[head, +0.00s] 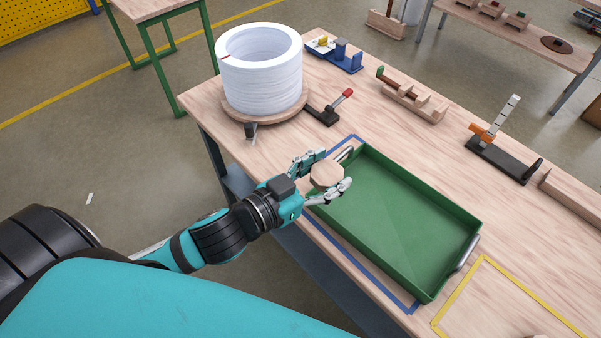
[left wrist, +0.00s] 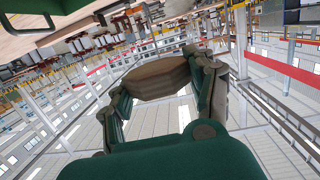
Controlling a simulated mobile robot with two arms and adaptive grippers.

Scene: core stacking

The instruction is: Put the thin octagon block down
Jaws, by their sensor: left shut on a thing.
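The thin octagon block (head: 326,174) is light wood. My left gripper (head: 328,178) is shut on it, with a finger on each side. In the head view it shows over the near left end of the green tray (head: 400,215), close to the tray's rim and handle. The block also shows in the left wrist view (left wrist: 157,78), between the two fingers. I cannot tell how high it is above the tray or table. The tray's visible floor is empty. My right gripper is not in view.
The tray stands inside a blue tape outline on the wooden table (head: 400,137). A white coil (head: 262,80) on a round wooden stand is at the back left. A red-knobbed lever (head: 330,108), an orange clamp (head: 486,135) and a yellow taped area (head: 485,262) are nearby.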

